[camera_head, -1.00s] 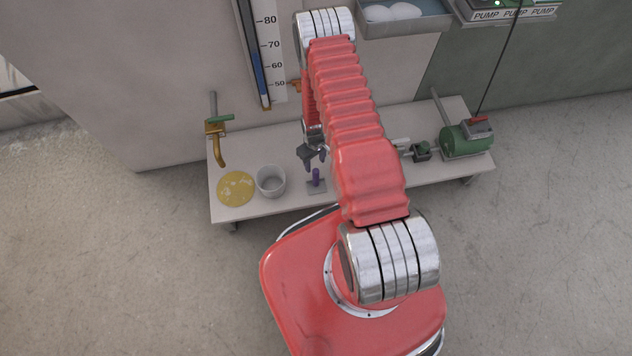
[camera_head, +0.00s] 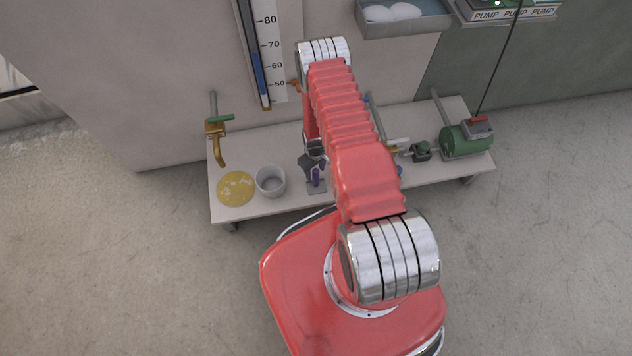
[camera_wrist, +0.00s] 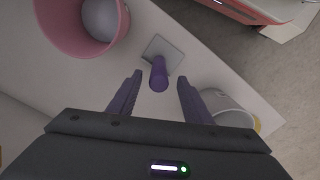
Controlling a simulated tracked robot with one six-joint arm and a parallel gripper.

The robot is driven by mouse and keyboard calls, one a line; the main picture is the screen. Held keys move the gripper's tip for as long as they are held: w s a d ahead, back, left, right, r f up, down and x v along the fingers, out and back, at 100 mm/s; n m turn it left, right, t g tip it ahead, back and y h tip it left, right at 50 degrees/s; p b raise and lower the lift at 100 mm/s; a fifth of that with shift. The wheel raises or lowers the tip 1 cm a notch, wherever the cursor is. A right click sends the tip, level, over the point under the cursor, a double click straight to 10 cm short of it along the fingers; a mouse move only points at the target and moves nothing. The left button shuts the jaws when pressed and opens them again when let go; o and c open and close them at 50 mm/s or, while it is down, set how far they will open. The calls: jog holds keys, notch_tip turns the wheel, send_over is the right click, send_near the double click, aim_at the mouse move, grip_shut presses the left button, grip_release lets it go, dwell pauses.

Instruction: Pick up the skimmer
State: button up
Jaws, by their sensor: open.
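The skimmer (camera_wrist: 158,73) stands on the bench with a purple upright handle and a flat grey square plate (camera_wrist: 164,50) at its foot. In the head view the skimmer (camera_head: 316,178) shows beside the grey cup, partly covered by my gripper (camera_head: 311,163). In the wrist view my gripper (camera_wrist: 160,80) is open, with one dark purple finger on each side of the handle. The handle appears between the fingertips, with gaps on both sides. Nothing is held.
A grey cup (camera_head: 270,181) and a yellow disc (camera_head: 236,188) sit left on the bench (camera_head: 250,209). A brass tap (camera_head: 217,147) stands behind them. A pink bucket (camera_wrist: 72,45) stands near the skimmer in the wrist view. A green pump (camera_head: 462,142) is at the right.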

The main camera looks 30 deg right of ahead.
aim_at(317, 180)
jog(key=shift+s+d+f, duration=0.1)
jog(key=shift+s+f, duration=0.05)
jog(key=shift+f, duration=2.45)
jog(key=shift+c, duration=0.6)
grip_shut()
